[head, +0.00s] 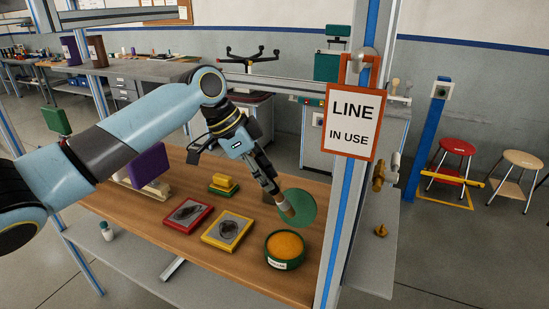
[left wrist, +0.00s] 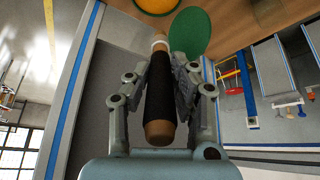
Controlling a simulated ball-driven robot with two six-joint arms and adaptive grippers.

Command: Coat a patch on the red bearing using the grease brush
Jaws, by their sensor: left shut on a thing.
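My left gripper (head: 268,182) is shut on the grease brush, whose black handle (left wrist: 159,85) lies between the fingers in the left wrist view. The brush's pale tip end (head: 286,209) points down in front of a green disc (head: 303,208); I cannot tell whether they touch. The red bearing (head: 188,215) appears as a red-framed square plate with a dark patch, flat on the table left of the gripper. A similar yellow-framed plate (head: 228,232) lies between it and a green pot of orange grease (head: 285,246). My right gripper is not in view.
The wooden table (head: 175,245) has a yellow and green block (head: 223,184) and a purple panel (head: 148,164) at the back. A blue post with a "LINE IN USE" sign (head: 353,122) stands at the right. A small white bottle (head: 106,231) stands at the left.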

